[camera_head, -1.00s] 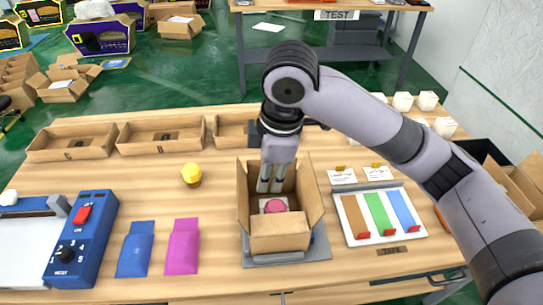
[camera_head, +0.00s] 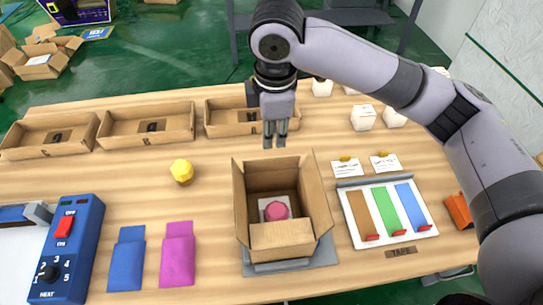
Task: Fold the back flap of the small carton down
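The small brown carton (camera_head: 241,215) stands open on a grey plate (camera_head: 290,265) near the table's front. Its side flaps stand up and lean slightly outward. Its back panel (camera_head: 272,176) stands upright; I cannot clearly tell flap from wall there. A pink round item (camera_head: 276,210) on a pale block shows inside. My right gripper (camera_head: 275,142) points down just behind the carton's back edge, apparently apart from it. Its two fingers are close together with a narrow gap and nothing visible between them. My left gripper is not in view.
Open cardboard trays (camera_head: 148,127) line the back left. A yellow item (camera_head: 181,171), blue and magenta pouches (camera_head: 177,255) and a blue heat unit (camera_head: 75,250) lie left. A colour-strip board (camera_head: 425,232), cards and white boxes (camera_head: 363,118) are right.

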